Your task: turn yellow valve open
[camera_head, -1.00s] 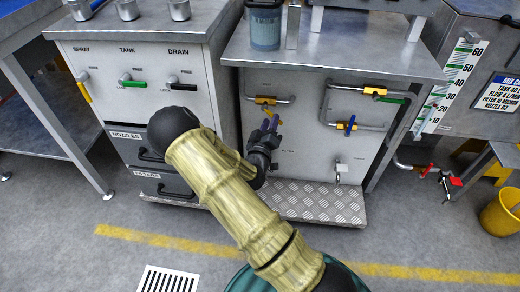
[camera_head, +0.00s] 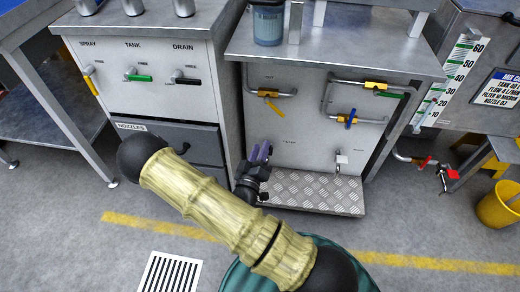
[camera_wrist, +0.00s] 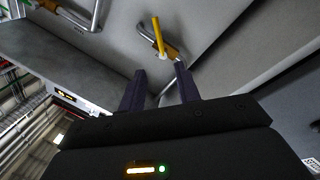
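The yellow valve (camera_head: 268,93) sits on a short grey pipe on the front panel of the middle cabinet. Its yellow handle (camera_head: 276,107) slants down to the right. In the wrist view the yellow handle (camera_wrist: 158,36) stands beyond and between my fingertips, apart from them. My gripper (camera_head: 262,152) is below the valve, in front of the panel's lower part, with its dark purple fingers pointing up. In the wrist view my gripper (camera_wrist: 159,80) has its fingers spread with nothing between them.
A green-handled valve (camera_head: 392,94) and a blue-handled valve (camera_head: 351,118) are on pipes to the right. A chequered step plate (camera_head: 325,193) juts out below the panel. A drawer cabinet (camera_head: 180,145) stands left. A yellow bucket (camera_head: 497,207) stands at far right.

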